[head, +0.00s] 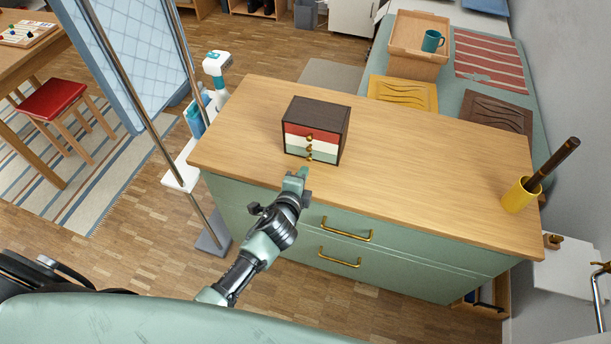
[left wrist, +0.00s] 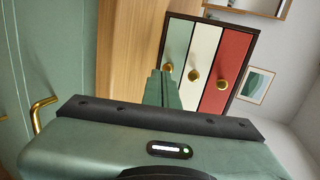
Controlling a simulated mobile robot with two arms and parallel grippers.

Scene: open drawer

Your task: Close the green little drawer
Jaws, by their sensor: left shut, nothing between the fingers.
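A small dark chest (head: 318,107) stands on the wooden countertop, with red, cream and green drawer fronts stacked from top to bottom. The green little drawer (head: 323,156) is the lowest and has a gold knob. It also shows in the left wrist view (left wrist: 179,42), where the chest appears turned on its side. I cannot tell whether the green front sticks out from the others. My left gripper (head: 300,174) is shut and empty, just in front of the green drawer. In the left wrist view its fingertips (left wrist: 162,75) appear close to the green drawer's knob; contact is unclear. My right gripper is not in view.
The countertop (head: 420,160) is clear around the chest. A yellow cup (head: 517,195) with a dark stick-like item stands at its right end. The green cabinet (head: 400,262) below has gold handles (head: 345,230). A white stand with bottles is to the left.

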